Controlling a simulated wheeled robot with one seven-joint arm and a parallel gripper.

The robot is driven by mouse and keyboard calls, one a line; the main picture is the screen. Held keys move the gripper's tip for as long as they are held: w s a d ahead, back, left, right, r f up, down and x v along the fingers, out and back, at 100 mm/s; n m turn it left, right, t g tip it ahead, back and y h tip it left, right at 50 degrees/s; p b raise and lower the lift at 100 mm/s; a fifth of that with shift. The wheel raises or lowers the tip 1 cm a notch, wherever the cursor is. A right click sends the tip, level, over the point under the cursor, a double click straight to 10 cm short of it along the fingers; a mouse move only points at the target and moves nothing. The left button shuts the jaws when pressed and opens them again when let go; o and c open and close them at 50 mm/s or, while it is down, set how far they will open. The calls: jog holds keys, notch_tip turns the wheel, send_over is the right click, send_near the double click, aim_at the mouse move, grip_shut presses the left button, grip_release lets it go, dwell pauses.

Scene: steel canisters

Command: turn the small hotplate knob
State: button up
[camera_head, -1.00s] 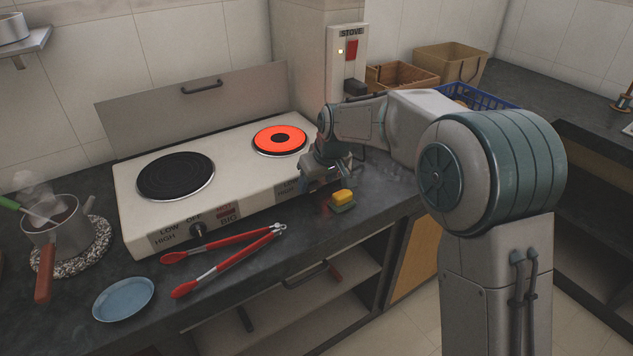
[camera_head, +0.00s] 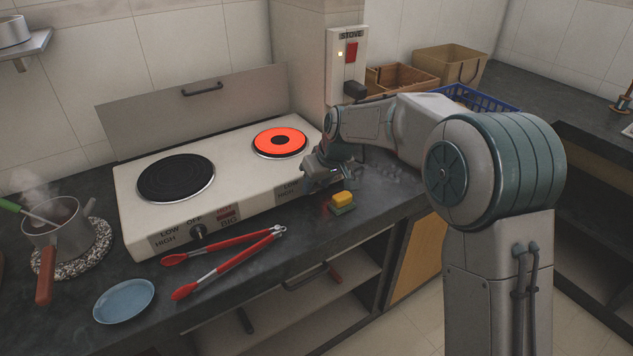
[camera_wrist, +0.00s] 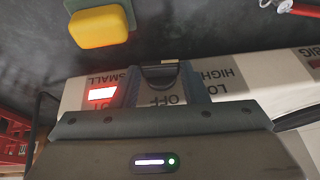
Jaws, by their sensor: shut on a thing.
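The cream hotplate unit (camera_head: 240,192) stands on the dark counter. Its small plate (camera_head: 279,142) at the right glows red. In the wrist view the small hotplate knob (camera_wrist: 160,72), dark with a pale mark, sits between the two fingers of my gripper (camera_wrist: 160,84). My gripper is shut on it. The front panel around it shows SMALL, OFF, LOW and HIGH labels and a lit red lamp (camera_wrist: 102,94). In the head view my gripper (camera_head: 318,182) is at the right end of the panel and hides the knob.
A yellow and green sponge (camera_head: 343,198) lies just in front of my gripper. Red-handled tongs (camera_head: 236,253) lie along the unit's front. A blue plate (camera_head: 124,300) and a steaming pot (camera_head: 68,235) are at the left. The STOVE switch box (camera_head: 347,62) is on the wall behind.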

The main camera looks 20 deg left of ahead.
jog(key=g+y, duration=0.1)
jog(key=w+d+m+g+y+p, duration=0.1)
jog(key=g+y, duration=0.1)
jog(key=shift+w+f+g, duration=0.1)
jog(key=shift+f+g, duration=0.1)
jog(key=shift+g, duration=0.1)
jog(key=shift+w+d+f+m+g+y, duration=0.1)
jog(key=shift+w+f+m+g+y, duration=0.15)
jog(key=shift+g+y, duration=0.5)
jog(key=shift+d+f+m+g+y, duration=0.1)
jog(key=shift+m+g+y, duration=0.25)
jog(key=shift+g+y, duration=0.4)
jog(key=o, duration=1)
